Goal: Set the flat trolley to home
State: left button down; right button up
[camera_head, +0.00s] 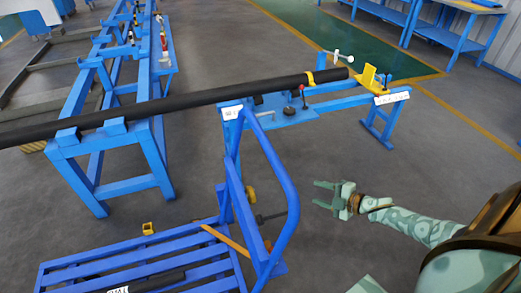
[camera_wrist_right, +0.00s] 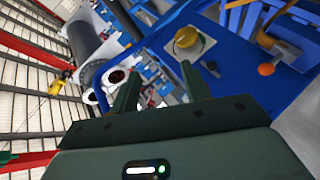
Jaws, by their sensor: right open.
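The flat trolley is a low blue slatted deck (camera_head: 75,268) at the bottom left of the head view, with a tall curved blue tube handle (camera_head: 283,185) at its right end. A yellow knob (camera_head: 250,195) and a dark rod are on the handle end. My right gripper (camera_head: 320,195) is open and empty, to the right of the handle and apart from it. In the right wrist view, the open fingers (camera_wrist_right: 159,88) point towards blue metalwork with a yellow knob (camera_wrist_right: 187,38) and an orange knob (camera_wrist_right: 266,69). My left gripper is out of view.
A long black pipe (camera_head: 210,95) lies across a blue stand (camera_head: 115,140) and a blue bench (camera_head: 285,113) behind the trolley. A dark bar (camera_head: 160,282) lies on the deck. Grey floor (camera_head: 330,150) is open around my right gripper. Blue tables (camera_head: 460,40) stand at the far right.

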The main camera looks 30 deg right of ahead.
jog(key=w+a+r+n+g+y+b, duration=0.15)
jog(key=r+n+y, duration=0.25)
jog(key=r+n, duration=0.5)
jog(key=w+a+r+n+g+y, duration=0.1)
jog(key=w+r+n+g+y, duration=0.2)
jog(key=r, duration=0.9)
jog(key=w+a+f+y, duration=0.1)
jog(key=w+a+f, duration=0.1)
jog(key=w+a, duration=0.6)
jog(key=a, duration=0.4)
jog(key=shift+w+a+f+n+t+b, duration=0.3)
jog(key=shift+w+a+f+n+t, duration=0.05)
jog(key=shift+w+f+n, duration=0.05)
grip_shut()
jog(key=shift+a, duration=0.1)
